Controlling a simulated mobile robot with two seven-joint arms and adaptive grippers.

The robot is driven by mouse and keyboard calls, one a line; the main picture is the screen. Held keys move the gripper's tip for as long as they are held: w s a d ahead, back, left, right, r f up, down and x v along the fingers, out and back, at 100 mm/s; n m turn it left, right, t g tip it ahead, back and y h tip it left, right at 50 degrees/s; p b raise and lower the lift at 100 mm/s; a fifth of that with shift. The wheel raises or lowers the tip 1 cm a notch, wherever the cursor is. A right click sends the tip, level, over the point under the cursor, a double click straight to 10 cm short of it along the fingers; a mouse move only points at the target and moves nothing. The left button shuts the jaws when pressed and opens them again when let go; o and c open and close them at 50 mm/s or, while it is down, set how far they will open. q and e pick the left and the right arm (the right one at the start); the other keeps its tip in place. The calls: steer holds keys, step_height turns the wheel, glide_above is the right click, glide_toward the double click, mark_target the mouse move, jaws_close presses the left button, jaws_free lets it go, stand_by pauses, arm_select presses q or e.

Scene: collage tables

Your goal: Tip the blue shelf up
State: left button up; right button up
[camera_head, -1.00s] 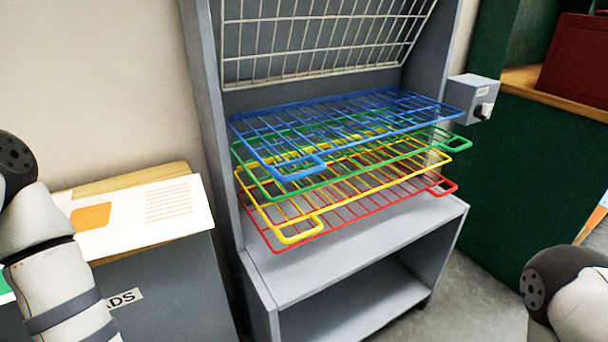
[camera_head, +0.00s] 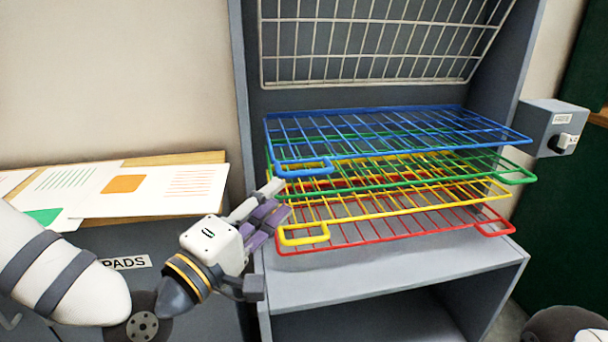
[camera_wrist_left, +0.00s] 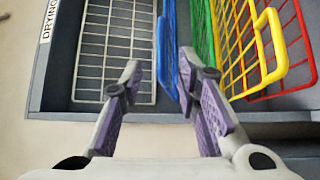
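The blue shelf (camera_head: 385,128) is a wire rack lying level, the uppermost of the coloured shelves, with a handle loop (camera_head: 303,166) at its front left corner. My left gripper (camera_head: 272,205) is just left of the shelves' front corner, below the blue handle and empty. In the left wrist view its fingers (camera_wrist_left: 158,72) are spread apart, and the blue shelf (camera_wrist_left: 167,45) shows edge-on beyond the gap, partly behind one finger. I see no contact with it. My right gripper is out of view; only a piece of my right arm shows at the bottom right.
Green (camera_head: 516,178), yellow (camera_head: 304,235) and red (camera_head: 385,236) shelves lie level below the blue one. A white wire shelf (camera_head: 375,45) is tipped up above. A grey switch box (camera_head: 548,122) is on the rack's right side. A table with papers (camera_head: 195,183) stands left.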

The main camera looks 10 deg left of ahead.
mark_target(302, 175)
arm_select(q)
steer(key=x, duration=0.9)
steer(key=shift+w+d, duration=0.1)
steer(key=shift+d, duration=0.1)
jaws_close()
